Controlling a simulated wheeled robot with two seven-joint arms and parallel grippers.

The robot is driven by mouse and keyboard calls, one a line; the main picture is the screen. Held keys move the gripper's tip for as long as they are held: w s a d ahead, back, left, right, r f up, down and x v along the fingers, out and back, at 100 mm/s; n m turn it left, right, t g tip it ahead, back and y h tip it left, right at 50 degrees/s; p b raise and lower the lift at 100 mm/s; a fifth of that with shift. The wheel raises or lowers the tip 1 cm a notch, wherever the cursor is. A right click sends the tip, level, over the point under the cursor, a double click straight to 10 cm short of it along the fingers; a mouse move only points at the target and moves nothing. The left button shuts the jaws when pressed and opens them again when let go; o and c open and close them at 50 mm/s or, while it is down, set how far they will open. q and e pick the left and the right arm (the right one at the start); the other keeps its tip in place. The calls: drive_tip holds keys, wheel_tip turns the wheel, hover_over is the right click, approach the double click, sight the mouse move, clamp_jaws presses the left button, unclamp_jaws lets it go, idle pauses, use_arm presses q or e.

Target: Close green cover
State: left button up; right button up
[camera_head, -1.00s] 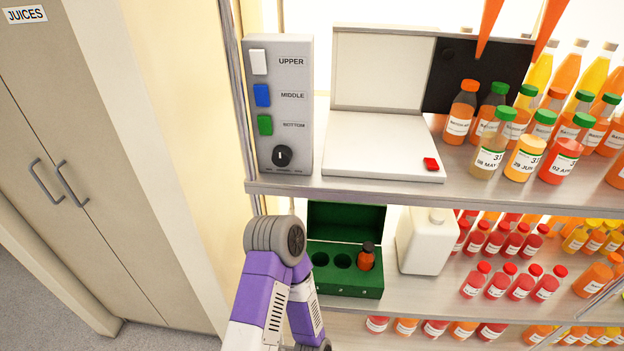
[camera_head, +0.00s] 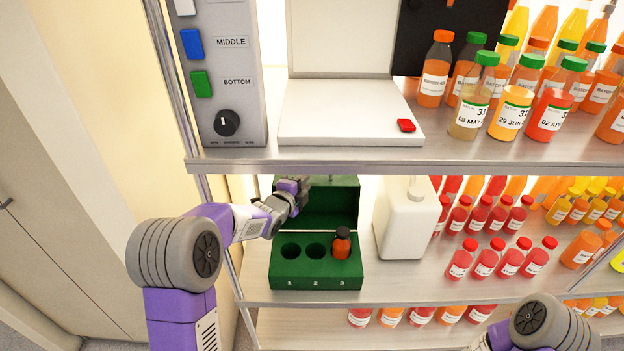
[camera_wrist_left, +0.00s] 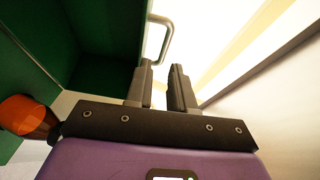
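The green cover (camera_head: 335,205) stands raised at the back of the green box (camera_head: 315,273) on the middle shelf. Slots 1 and 2 of the box are empty; a small dark bottle with orange contents (camera_head: 342,244) stands in slot 3. My left gripper (camera_head: 302,184) is at the upper left of the cover, partly in front of it. In the left wrist view its two fingers (camera_wrist_left: 162,88) are apart with nothing between them. A metal handle (camera_wrist_left: 166,38) at the edge of the green cover shows just beyond the fingertips. My right gripper is out of view.
A white jug (camera_head: 405,225) stands right of the box, with several red juice bottles further right. The upper shelf's front edge (camera_head: 400,153) runs above the cover. A grey button panel (camera_head: 220,80) and a white flat device (camera_head: 345,112) stand on that shelf.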

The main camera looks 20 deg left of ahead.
sight(311, 170)
use_arm(q)
drive_tip(key=shift+a+r+b+x, duration=0.1)
drive_tip(key=shift+a+b+x, duration=0.1)
drive_tip(key=shift+x, duration=1.1)
drive_tip(key=shift+a+r+b+x, duration=0.15)
drive_tip(key=shift+x, duration=1.1)
drive_tip(key=shift+a+r+b+x, duration=0.1)
drive_tip(key=shift+a+b+x, duration=0.1)
drive_tip(key=shift+x, duration=1.1)
drive_tip(key=shift+w, duration=0.1)
clamp_jaws()
